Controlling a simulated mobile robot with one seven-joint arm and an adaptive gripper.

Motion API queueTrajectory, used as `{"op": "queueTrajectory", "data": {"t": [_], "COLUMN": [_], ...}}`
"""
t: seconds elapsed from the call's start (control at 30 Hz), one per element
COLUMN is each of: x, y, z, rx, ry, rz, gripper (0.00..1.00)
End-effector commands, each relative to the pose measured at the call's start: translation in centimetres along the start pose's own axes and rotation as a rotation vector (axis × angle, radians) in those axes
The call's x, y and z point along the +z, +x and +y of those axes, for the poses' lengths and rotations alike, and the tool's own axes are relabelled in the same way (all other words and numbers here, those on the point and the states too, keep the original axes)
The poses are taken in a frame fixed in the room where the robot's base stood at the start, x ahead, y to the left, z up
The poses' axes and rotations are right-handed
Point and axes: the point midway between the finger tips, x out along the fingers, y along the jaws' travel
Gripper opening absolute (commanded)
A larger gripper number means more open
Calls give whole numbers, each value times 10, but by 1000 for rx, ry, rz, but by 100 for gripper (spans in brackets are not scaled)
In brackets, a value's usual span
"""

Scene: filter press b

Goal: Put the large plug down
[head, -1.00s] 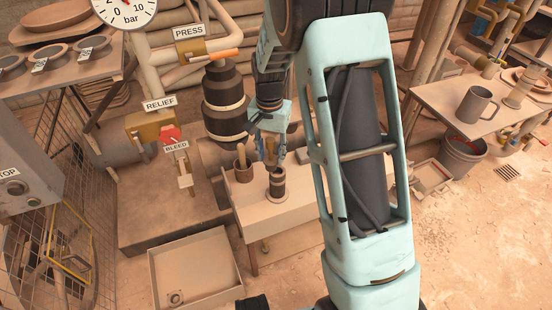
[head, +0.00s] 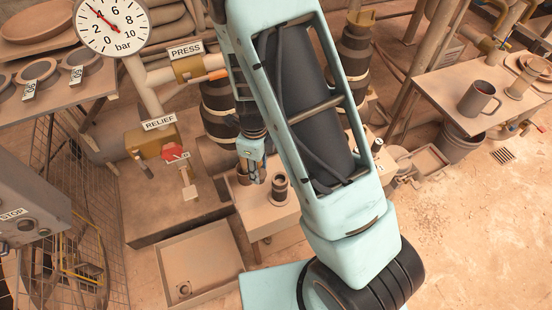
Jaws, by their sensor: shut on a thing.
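My gripper (head: 254,178) is at the left part of a small pale bench, pointing down. It is shut on a small brownish thing, which I take to be the large plug; the fingers hide most of it. I cannot tell whether the plug touches the bench top. A dark upright cylinder with a pale band (head: 280,188) stands on the bench (head: 270,216), just right of my gripper and apart from it.
A shallow empty-looking tray (head: 205,262) lies on the floor at front left. The red-handled relief valve (head: 174,153) and the bleed fitting (head: 187,180) stand left of the bench. A side table (head: 450,95) with a grey mug (head: 477,99) is at right.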

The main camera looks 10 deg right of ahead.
Motion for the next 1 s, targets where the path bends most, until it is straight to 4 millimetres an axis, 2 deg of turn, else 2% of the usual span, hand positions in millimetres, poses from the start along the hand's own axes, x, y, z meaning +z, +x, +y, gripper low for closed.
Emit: {"op": "queueTrajectory", "data": {"t": [0.07, 0.17, 0.47, 0.6, 0.7, 1.0], "x": [-2, -4, -9, -10, -10, -11], "y": [2, 11, 44, 71, 83, 101], "z": [-3, -18, -92, -112, -122, -138], "rx": [0, -1, -1, 2, 2, 1], "ry": [30, 44, 40, 37, 36, 36], "rz": [1, 0, -1, 1, 0, 0], "gripper": [7, 7, 7, 7, 7, 7]}}
